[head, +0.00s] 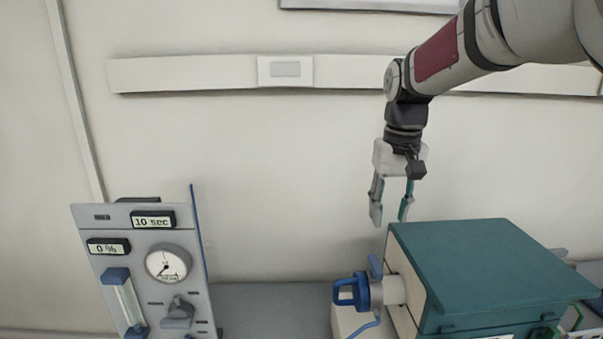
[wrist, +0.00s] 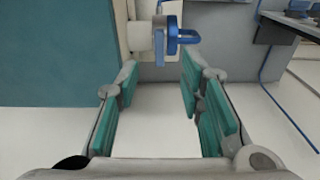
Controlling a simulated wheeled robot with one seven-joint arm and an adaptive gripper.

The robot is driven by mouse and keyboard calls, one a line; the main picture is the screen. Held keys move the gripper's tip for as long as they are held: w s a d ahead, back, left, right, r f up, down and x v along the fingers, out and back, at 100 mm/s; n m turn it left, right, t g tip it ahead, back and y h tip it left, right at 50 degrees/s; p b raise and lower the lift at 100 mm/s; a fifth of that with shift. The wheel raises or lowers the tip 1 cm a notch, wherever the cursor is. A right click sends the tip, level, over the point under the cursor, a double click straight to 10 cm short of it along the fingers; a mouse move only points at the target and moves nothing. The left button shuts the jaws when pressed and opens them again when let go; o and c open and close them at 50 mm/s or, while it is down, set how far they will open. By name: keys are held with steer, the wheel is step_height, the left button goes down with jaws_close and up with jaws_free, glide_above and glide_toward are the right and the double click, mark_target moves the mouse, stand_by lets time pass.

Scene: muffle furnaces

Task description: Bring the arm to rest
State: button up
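My gripper (head: 391,205) hangs from my arm, fingers down, in the right half of the head view. It is just above and left of the teal-topped muffle furnace (head: 480,262), apart from it. In the wrist view my gripper (wrist: 160,105) shows its teal finger pads spread, with nothing between them. The furnace also shows in the wrist view as a teal surface (wrist: 55,65) at the left. A blue-handled fitting (head: 355,291) sticks out from the furnace's left side, below the gripper. It also shows in the wrist view (wrist: 183,42), beyond the fingertips.
A grey control panel (head: 150,262) with a round gauge and displays reading "10 sec" and "0 %" stands at the lower left. A grey bench (head: 270,300) lies between panel and furnace. A pale wall rail (head: 190,73) runs behind. The air left of the gripper is clear.

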steer(key=s+t, duration=0.4)
steer(key=s, duration=2.1)
steer(key=shift+s+a+r+t, duration=0.2)
steer(key=shift+s+r+t, duration=0.1)
steer(key=shift+r+t, duration=0.1)
